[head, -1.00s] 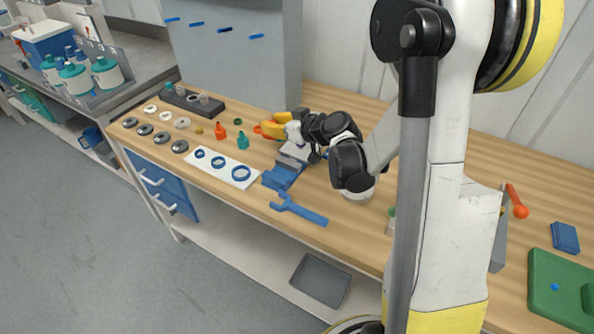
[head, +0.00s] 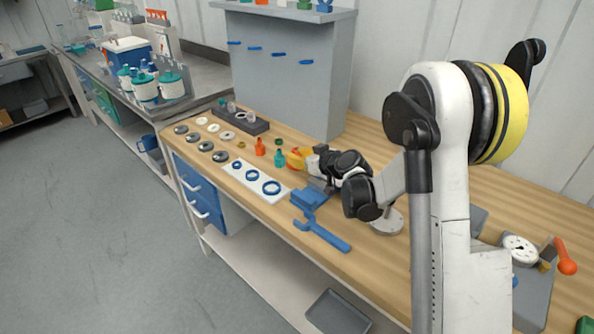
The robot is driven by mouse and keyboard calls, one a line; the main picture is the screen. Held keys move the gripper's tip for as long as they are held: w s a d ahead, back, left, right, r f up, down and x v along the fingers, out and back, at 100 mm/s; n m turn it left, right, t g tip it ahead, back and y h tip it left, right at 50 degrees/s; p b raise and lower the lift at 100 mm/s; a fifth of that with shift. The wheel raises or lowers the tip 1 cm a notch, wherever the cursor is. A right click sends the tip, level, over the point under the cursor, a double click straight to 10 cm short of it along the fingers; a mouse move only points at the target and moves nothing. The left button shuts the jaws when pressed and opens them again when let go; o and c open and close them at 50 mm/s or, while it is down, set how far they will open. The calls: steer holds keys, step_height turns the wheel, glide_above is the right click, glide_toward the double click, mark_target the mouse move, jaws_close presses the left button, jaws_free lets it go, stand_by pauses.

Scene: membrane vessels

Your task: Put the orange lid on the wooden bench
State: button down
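My gripper (head: 297,159) shows its yellow fingers low over the wooden bench (head: 375,262), just right of a small teal bottle. A bit of orange that looks like the orange lid (head: 294,150) shows at the fingertips. The fingers and wrist hide most of it. I cannot tell whether the fingers grip it, or whether it touches the bench.
An orange bottle (head: 260,147) and the teal bottle (head: 279,159) stand left of my gripper. A white plate (head: 236,174) with blue rings, a blue wrench-like tool (head: 321,234) and a dark rack (head: 240,121) are nearby. A grey panel (head: 285,75) rises behind.

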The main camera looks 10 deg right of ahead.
steer(key=shift+f+b, duration=1.05)
steer(key=shift+f, duration=0.9)
steer(key=shift+f, duration=0.2)
steer(key=c, duration=1.3)
jaws_free()
